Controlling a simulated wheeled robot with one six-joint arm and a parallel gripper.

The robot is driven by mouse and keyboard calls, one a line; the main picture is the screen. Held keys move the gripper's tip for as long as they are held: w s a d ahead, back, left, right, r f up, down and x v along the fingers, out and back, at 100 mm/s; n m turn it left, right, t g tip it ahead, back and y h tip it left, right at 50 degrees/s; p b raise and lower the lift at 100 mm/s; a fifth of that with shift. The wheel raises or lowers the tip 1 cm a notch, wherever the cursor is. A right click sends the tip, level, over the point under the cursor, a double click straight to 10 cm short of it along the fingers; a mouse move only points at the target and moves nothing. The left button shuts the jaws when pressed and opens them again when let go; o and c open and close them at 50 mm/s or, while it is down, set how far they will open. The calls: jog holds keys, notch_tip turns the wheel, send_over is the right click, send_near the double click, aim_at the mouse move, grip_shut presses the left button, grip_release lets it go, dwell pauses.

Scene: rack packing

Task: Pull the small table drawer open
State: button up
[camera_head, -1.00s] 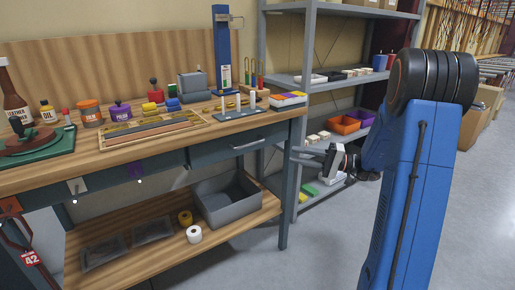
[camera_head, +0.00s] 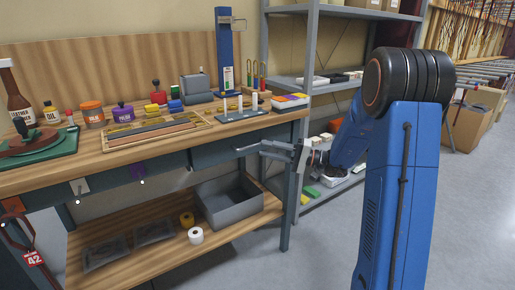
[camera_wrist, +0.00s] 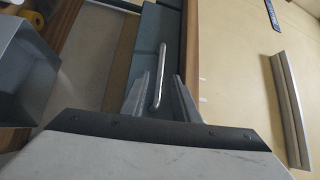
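The small drawer (camera_head: 222,153) is a dark blue-grey front under the worktop's right end, and it looks shut. Its slim metal bar handle (camera_head: 247,148) faces me. My gripper (camera_head: 264,147) is at the handle's right end in the head view. In the wrist view the handle (camera_wrist: 159,68) runs lengthwise between the two fingers of my gripper (camera_wrist: 161,88). The fingers are apart, with a gap visible on both sides of the handle. The drawer front (camera_wrist: 163,26) shows behind them.
The wooden workbench (camera_head: 60,177) holds bottles, jars and a peg stand (camera_head: 242,114) above the drawer. A grey bin (camera_head: 230,200) and tape rolls sit on its lower shelf. A metal shelf unit (camera_head: 308,100) stands behind my arm. Floor in front is clear.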

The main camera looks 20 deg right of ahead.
aim_at(257, 147)
jog(key=shift+x, duration=2.2)
grip_shut()
